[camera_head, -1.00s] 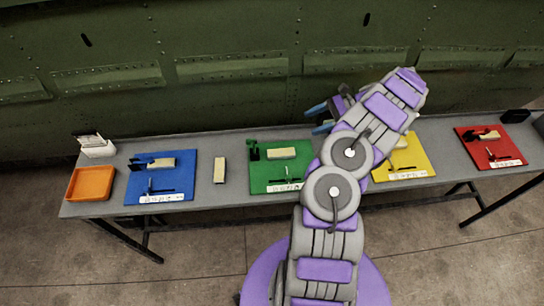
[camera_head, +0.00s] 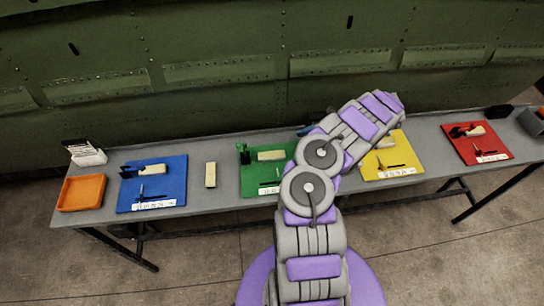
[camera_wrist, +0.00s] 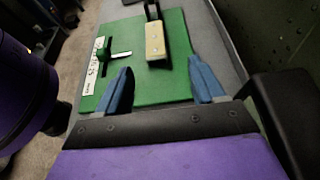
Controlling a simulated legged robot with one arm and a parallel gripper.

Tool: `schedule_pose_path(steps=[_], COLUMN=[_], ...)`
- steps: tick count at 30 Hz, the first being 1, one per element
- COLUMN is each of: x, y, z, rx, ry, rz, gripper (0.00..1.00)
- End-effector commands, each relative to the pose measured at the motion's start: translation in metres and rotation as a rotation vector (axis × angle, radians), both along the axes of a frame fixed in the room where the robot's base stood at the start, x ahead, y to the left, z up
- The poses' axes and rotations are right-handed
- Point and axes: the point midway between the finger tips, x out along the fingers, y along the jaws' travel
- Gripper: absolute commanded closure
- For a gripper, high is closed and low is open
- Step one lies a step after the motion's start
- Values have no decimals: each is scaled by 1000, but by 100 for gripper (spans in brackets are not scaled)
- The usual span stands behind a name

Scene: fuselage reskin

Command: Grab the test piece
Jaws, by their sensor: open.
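Several pale beige blocks that look like test pieces are in view. One beige block (camera_head: 271,155) is on the green board (camera_head: 250,189); in the wrist view this block (camera_wrist: 155,40) lies by a black clamp-like part, just beyond my fingertips. Another beige block (camera_head: 210,174) lies loose on the grey table between the blue and green boards. My gripper (camera_wrist: 163,84) is open, with its blue fingers apart over the green board and nothing between them. In the head view my arm hides most of it, and only a bit of blue finger (camera_head: 306,130) shows.
A blue board (camera_head: 170,196), a yellow board (camera_head: 405,160) and a red board (camera_head: 490,150) also hold beige blocks and small fixtures. An orange tray (camera_head: 82,193) is at the left end. A green riveted fuselage wall (camera_head: 220,70) stands behind the table.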

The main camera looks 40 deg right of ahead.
Motion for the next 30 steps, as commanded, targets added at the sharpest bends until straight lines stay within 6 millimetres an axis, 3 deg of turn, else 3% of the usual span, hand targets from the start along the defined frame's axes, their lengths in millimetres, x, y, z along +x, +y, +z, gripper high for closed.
schedule_pose_path(steps=[10, 22, 30], x=[26, 35, 45], y=[43, 60, 90], z=[-21, -29, -41], rx=[4, 1, 5], ry=[-1, 0, 1], rz=[1, -1, 3], gripper=[32, 32, 32])
